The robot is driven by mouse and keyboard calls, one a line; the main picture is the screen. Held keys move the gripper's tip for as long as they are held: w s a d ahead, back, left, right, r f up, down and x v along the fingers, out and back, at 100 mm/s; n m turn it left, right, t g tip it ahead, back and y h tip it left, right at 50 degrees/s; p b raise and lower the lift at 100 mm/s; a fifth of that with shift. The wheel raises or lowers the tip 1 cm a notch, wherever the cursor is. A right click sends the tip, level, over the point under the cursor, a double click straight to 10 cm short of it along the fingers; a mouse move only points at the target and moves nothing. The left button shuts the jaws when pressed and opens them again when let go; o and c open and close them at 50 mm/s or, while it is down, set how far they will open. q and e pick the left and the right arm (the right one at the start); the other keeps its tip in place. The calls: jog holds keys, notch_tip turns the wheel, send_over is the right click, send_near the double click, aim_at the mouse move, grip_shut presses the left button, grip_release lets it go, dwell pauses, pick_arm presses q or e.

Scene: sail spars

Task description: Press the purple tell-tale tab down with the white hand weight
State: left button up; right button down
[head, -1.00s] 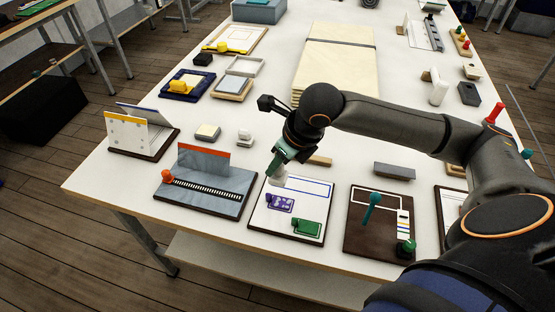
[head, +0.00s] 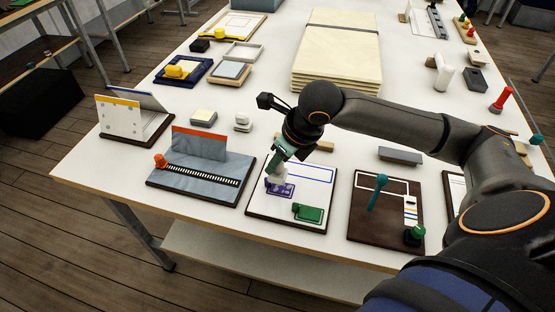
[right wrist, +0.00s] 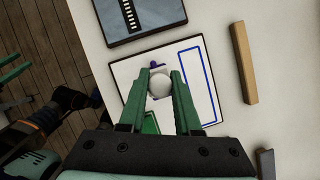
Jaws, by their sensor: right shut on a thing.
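My right gripper (head: 279,165) is shut on the white hand weight (head: 278,175), which points down over the white board. The weight's round white end (right wrist: 159,86) shows between the green fingers in the right wrist view. The purple tell-tale tab (head: 284,190) is on the board, directly below the weight. In the right wrist view the purple tab (right wrist: 155,65) is partly hidden behind the weight and fingertips. I cannot tell whether the weight touches the tab. My left gripper is not in the head view.
A green tab (head: 308,213) sits on the same board (head: 318,175), right of the purple one. A blue-grey board with an orange strip (head: 199,143) stands to the left. A dark brown board with a teal lever (head: 377,190) is to the right. A wooden bar (head: 318,146) lies behind.

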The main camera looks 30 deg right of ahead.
jog(key=shift+f, duration=0.65)
dwell(1.3)
jog(key=shift+r, duration=0.1)
notch_tip(320, 180, up, 5)
jog(key=p, duration=0.5)
jog(key=shift+p, duration=0.4)
jog(key=shift+r, duration=1)
